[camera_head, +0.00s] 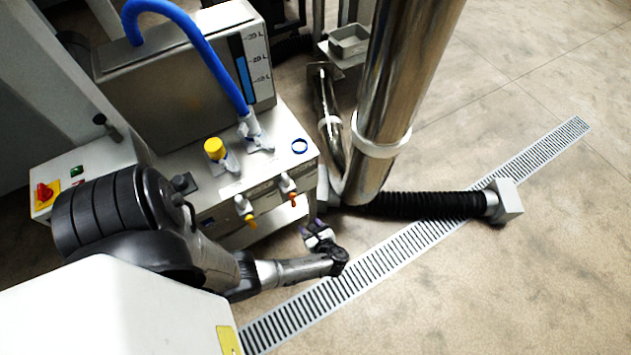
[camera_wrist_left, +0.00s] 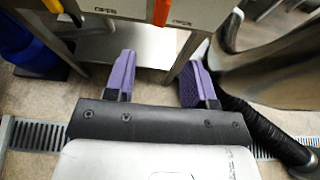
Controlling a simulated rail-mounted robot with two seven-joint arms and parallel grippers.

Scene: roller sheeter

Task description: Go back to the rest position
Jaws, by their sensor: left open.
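My left gripper (camera_head: 318,233) is in front of the white machine, low over the floor near the drain grate. In the left wrist view its two purple fingers (camera_wrist_left: 158,82) stand wide apart with nothing between them. The machine (camera_head: 262,178) has a yellow knob, a blue hose and two small taps on its front. The gripper's fingers point toward the lower part of the machine's front, and I cannot tell whether they touch it. My right gripper does not show in either view.
A steel column (camera_head: 395,95) stands right of the machine. A black corrugated hose (camera_head: 425,205) runs from its foot to a grey box (camera_head: 507,201). The drain grate (camera_head: 400,250) crosses the floor. The floor at the right is clear. A blue container (camera_wrist_left: 35,55) stands at the left in the wrist view.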

